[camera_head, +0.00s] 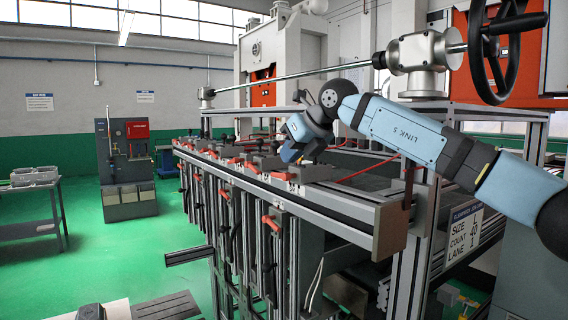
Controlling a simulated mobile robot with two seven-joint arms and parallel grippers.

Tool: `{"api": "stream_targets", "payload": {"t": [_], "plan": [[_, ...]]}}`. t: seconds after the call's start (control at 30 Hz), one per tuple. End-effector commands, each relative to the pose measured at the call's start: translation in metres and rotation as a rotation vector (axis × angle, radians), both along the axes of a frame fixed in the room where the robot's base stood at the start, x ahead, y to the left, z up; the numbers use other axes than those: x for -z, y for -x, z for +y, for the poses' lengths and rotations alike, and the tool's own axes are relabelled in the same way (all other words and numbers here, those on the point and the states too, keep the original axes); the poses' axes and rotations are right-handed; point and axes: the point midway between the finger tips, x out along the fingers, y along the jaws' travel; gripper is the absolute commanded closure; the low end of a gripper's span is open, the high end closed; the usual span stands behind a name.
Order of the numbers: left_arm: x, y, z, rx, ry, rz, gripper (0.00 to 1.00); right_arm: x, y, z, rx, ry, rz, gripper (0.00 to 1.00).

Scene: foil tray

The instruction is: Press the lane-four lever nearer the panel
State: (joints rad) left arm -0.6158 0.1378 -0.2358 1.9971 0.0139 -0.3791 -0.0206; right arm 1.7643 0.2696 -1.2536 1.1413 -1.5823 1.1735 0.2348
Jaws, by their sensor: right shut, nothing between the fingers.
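The lane machine carries a row of levers along its top rail. Small red-orange levers (271,223) hang on its near side, and more red parts lie along the top. Lane numbers on the small white tags are too small to read, so I cannot tell which lever is lane four. My right gripper (290,156) comes in from the right, angled down over the top of the rail. It is shut and empty, close above the lever row; whether it touches a lever cannot be told. Its arm hides part of the far top. My left gripper is not in view.
A sign panel (464,234) reading size, count and lane stands at the right. A black handwheel (496,48) and a long shaft (300,76) run above the lanes. A grey cabinet (125,168) and a table (33,207) stand left. Green floor between is clear.

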Motion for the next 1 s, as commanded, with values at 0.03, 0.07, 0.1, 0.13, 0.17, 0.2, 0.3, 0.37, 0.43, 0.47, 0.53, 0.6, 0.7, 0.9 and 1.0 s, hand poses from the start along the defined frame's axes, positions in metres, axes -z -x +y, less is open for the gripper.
{"api": "stream_targets", "payload": {"t": [0.03, 0.07, 0.1, 0.13, 0.17, 0.2, 0.3, 0.37, 0.43, 0.47, 0.53, 0.6, 0.7, 0.9, 1.0], "plan": [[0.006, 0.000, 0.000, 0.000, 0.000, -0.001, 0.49, -0.007, 0.005, -0.008, 0.001, -0.001, -0.005, 1.00], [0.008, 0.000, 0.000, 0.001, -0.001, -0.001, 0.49, -0.011, 0.009, -0.012, 0.002, 0.000, -0.005, 1.00], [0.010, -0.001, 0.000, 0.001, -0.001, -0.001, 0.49, -0.018, 0.013, -0.017, 0.001, 0.000, -0.005, 1.00], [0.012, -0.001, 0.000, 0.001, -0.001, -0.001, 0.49, -0.024, 0.017, -0.021, 0.001, -0.002, -0.005, 1.00], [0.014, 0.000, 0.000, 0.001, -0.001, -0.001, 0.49, -0.028, 0.020, -0.025, 0.001, -0.001, -0.004, 1.00], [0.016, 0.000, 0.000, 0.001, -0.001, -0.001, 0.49, -0.035, 0.025, -0.030, 0.001, 0.000, -0.004, 1.00], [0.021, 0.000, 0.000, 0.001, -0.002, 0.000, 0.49, -0.050, 0.035, -0.042, 0.002, -0.001, -0.003, 1.00], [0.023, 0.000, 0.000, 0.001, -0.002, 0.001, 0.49, -0.057, 0.040, -0.047, 0.001, -0.001, -0.003, 1.00], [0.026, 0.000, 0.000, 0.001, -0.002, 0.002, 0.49, -0.065, 0.045, -0.052, 0.001, -0.001, -0.002, 1.00], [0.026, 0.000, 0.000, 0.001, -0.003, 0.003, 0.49, -0.067, 0.047, -0.054, 0.001, -0.001, -0.002, 1.00], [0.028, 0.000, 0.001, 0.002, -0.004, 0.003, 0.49, -0.072, 0.049, -0.058, 0.001, 0.000, -0.001, 1.00], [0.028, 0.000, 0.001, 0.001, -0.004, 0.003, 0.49, -0.075, 0.051, -0.061, 0.001, 0.001, 0.000, 1.00], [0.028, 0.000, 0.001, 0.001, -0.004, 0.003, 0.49, -0.077, 0.053, -0.062, 0.001, 0.001, 0.000, 1.00], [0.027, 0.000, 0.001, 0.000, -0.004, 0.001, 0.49, -0.077, 0.053, -0.062, 0.001, 0.001, 0.000, 1.00], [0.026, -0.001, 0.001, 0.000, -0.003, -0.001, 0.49, -0.077, 0.053, -0.062, 0.001, 0.001, 0.000, 1.00]]}}
